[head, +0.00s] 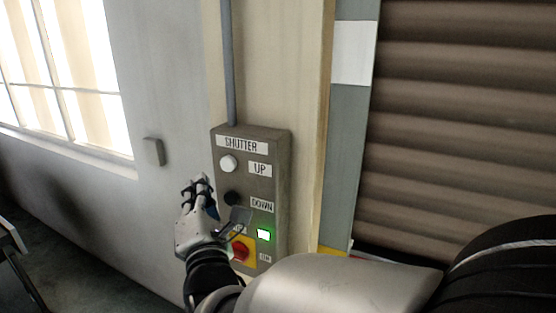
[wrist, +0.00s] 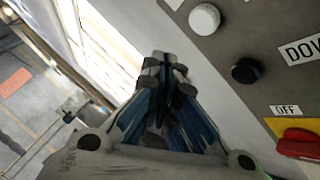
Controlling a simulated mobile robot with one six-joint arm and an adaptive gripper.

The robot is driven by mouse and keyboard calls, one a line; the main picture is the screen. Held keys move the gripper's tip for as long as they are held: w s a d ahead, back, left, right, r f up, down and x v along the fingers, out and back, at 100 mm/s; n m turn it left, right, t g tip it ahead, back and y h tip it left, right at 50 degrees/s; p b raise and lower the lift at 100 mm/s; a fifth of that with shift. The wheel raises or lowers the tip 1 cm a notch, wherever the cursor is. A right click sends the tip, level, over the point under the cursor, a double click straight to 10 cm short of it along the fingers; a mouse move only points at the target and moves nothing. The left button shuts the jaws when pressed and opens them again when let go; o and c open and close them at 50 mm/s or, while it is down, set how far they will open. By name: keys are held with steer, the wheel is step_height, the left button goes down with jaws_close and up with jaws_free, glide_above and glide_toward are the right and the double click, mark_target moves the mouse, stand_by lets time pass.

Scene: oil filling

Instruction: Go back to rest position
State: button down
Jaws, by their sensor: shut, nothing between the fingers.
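My gripper (head: 197,187) is shut and empty, in front of the left edge of the shutter control box (head: 277,157) in the head view. In the wrist view the shut fingertips of my gripper (wrist: 164,66) point past the left side of the box (wrist: 245,50), apart from its buttons. The box has a white UP button (head: 228,163), a black DOWN button (head: 233,198) and a red switch (head: 242,250) on a yellow plate. A green light (head: 264,235) is lit beside the switch. My arm partly hides the switch area in the head view.
A brown roller shutter (head: 460,110) fills the right side, behind a grey and white post (head: 348,130). A grey conduit (head: 228,60) runs up from the box. A bright window (head: 85,60) and a small wall box (head: 154,152) are at left.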

steer(key=s+d+f+m+g+h, duration=0.2)
steer(key=d+f+m+g, duration=0.15)
steer(key=d+m, duration=0.45)
steer(key=s+d+f+m+g+h, duration=0.1)
steer(key=s+d+f+m+g, duration=0.25)
steer(key=d+m, duration=0.4)
steer(key=s+d+f+m+g+h, duration=0.2)
steer(key=s+d+f+m+g, duration=0.1)
steer(key=s+d+m, duration=0.3)
steer(key=s+d+f+m+g+h, duration=0.2)
steer(key=s+d+f+m+g, duration=0.2)
steer(key=s+d+m, duration=0.3)
steer(key=s+d+f, duration=0.1)
steer(key=s+d, duration=0.3)
steer(key=s, duration=0.3)
steer(key=shift+f+h, duration=0.25)
steer(key=shift+h, duration=0.15)
steer(key=c, duration=2.3)
jaws_free()
